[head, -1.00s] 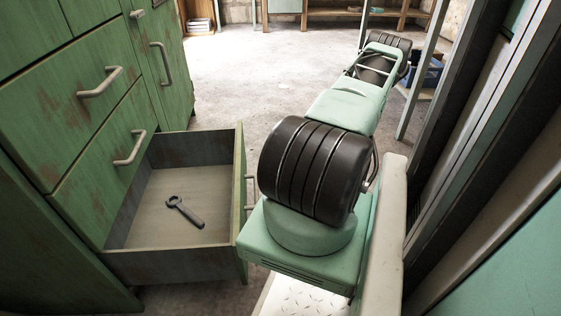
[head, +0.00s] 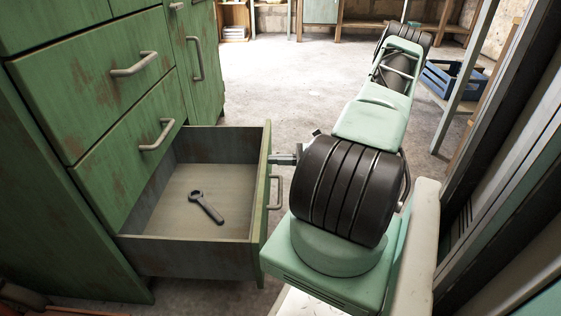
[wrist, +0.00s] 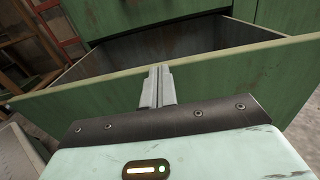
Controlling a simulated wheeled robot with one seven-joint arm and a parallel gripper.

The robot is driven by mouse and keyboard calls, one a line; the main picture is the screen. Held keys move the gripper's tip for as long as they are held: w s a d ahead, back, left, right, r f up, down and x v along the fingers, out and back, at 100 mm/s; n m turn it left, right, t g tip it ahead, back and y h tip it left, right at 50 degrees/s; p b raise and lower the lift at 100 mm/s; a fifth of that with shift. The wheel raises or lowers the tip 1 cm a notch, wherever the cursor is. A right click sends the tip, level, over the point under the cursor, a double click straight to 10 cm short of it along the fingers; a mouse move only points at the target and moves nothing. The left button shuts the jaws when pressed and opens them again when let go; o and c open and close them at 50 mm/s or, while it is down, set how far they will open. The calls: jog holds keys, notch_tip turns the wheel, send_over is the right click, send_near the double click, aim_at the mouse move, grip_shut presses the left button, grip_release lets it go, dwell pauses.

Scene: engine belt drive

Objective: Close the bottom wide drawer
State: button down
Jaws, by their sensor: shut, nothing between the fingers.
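The bottom wide drawer (head: 190,258) of the green cabinet stands pulled far out in the head view. A dark wrench (head: 206,206) lies on its floor. The drawer's bar handle (head: 273,192) is on its front panel, facing my arm. My gripper (head: 284,160) is shut and empty, beside the upper part of the front panel, mostly hidden behind my arm. In the wrist view its closed fingers (wrist: 157,85) point at the drawer front (wrist: 235,75), with the tips at the top edge. I cannot tell whether they touch it.
The green cabinet (head: 75,75) has other closed drawers and doors with bar handles. A blue crate (head: 452,80) stands at the right back, near a grey post. The concrete floor (head: 285,80) behind the drawer is clear.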

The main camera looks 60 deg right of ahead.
jog(key=p+x, duration=1)
jog(key=x, duration=1.7)
jog(key=shift+w+a+p, duration=0.25)
jog(key=shift+w+p, duration=0.05)
jog(key=shift+w, duration=0.05)
